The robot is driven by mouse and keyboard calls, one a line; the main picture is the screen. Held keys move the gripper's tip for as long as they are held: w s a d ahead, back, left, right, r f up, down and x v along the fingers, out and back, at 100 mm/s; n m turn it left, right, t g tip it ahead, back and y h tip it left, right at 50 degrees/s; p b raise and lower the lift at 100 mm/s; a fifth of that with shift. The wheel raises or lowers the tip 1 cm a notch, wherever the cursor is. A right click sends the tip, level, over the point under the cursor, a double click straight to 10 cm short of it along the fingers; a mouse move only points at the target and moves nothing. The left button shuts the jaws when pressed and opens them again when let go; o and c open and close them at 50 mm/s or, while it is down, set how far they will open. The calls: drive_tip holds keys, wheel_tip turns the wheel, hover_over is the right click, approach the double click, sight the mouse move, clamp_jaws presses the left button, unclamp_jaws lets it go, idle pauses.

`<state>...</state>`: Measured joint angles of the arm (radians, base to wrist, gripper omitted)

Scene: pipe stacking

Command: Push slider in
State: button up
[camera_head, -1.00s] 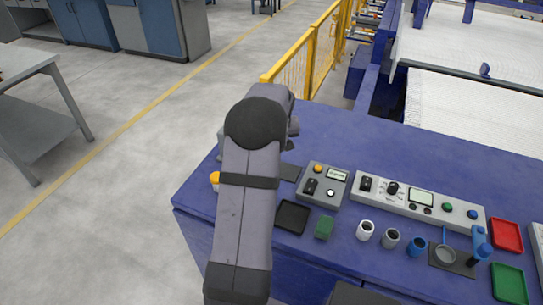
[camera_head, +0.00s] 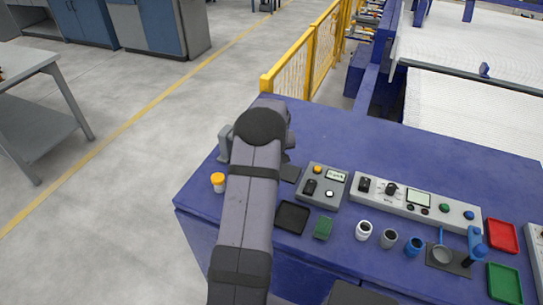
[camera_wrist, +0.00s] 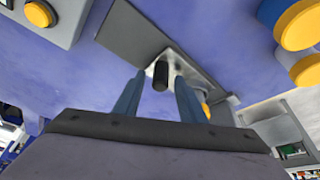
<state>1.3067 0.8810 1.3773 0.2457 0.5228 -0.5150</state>
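The slider fixture shows in the wrist view as a metallic grey block with a dark flat plate (camera_wrist: 135,28) and a short black knob (camera_wrist: 160,76). My gripper (camera_wrist: 158,84) has its two blue-grey fingers apart, one on each side of the knob, with gaps visible. I cannot tell whether either finger touches it. In the head view, my arm covers the gripper and most of the fixture. A grey part of the fixture (camera_head: 224,143) shows left of the arm, and the dark plate (camera_head: 290,173) shows to its right.
A white container with an orange lid (camera_head: 217,181) stands left of my arm. A grey button box (camera_head: 323,186), black tray (camera_head: 292,217) and green block (camera_head: 323,228) lie to the right. Several small cups and a long control panel (camera_head: 415,200) are farther right. The blue table behind is clear.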

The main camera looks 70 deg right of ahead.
drive_tip(key=shift+c, duration=0.6)
clamp_jaws()
drive_tip(key=shift+w, duration=1.95)
drive_tip(key=shift+o, duration=0.6)
unclamp_jaws()
drive_tip(key=shift+w, duration=0.1)
